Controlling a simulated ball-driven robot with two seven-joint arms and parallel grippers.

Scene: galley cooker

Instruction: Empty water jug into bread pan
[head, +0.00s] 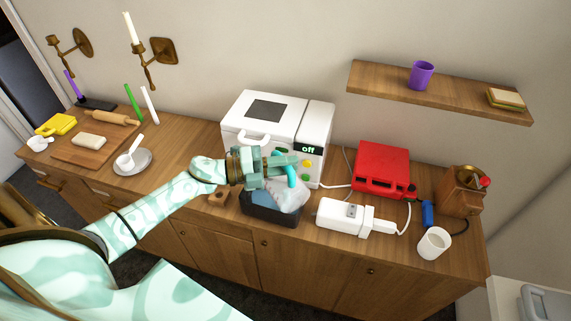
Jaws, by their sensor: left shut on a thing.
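My left gripper (285,169) reaches in from the left and is shut on the water jug (290,193), apparently at its teal handle. The jug is pale blue-grey and looks tilted, over and partly inside the dark bread pan (268,212). I cannot tell whether the jug touches the pan or whether water is in either. The pan stands on the counter in front of the white bread machine, whose display reads "off". My right gripper is not in view.
The bread machine (265,120) stands behind the pan. A saucer (132,168) and cutting board (95,148) are left. Counter between saucer and pan is mostly clear.

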